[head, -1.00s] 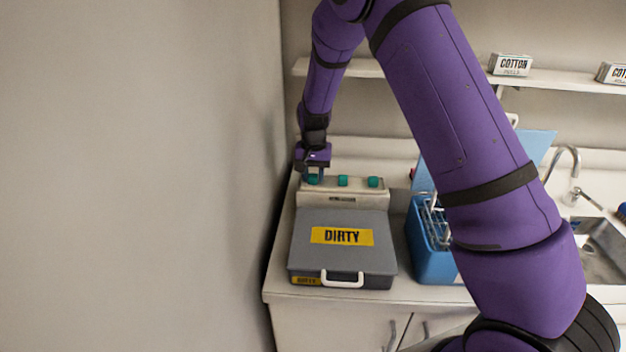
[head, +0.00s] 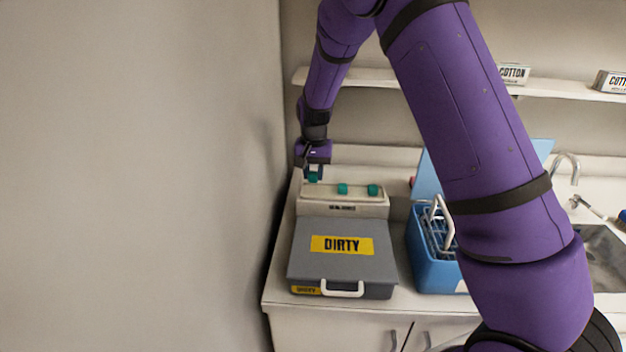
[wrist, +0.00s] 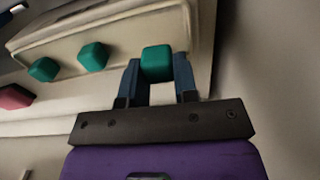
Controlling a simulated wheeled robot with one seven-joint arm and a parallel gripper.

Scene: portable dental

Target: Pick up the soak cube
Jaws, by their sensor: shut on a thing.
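My gripper (wrist: 158,78) is shut on a green cube (wrist: 157,62), one finger on each side of it in the wrist view. In the head view my gripper (head: 313,171) is at the left end of the cream stand behind the grey box, with the held green cube (head: 312,177) just below it. The cube appears a little above the stand's top. Two more green cubes sit on the cream stand (head: 318,205), a middle one (head: 343,188) and a right one (head: 373,190). Both also show in the wrist view. No label tells which cube is the soak cube.
A grey box marked DIRTY (head: 310,262) stands in front of the stand. A blue container (head: 425,272) with a wire rack is to its right. The wall is close on the left. A shelf (head: 560,91) with cotton boxes runs behind. A red object (wrist: 14,97) lies beyond the stand.

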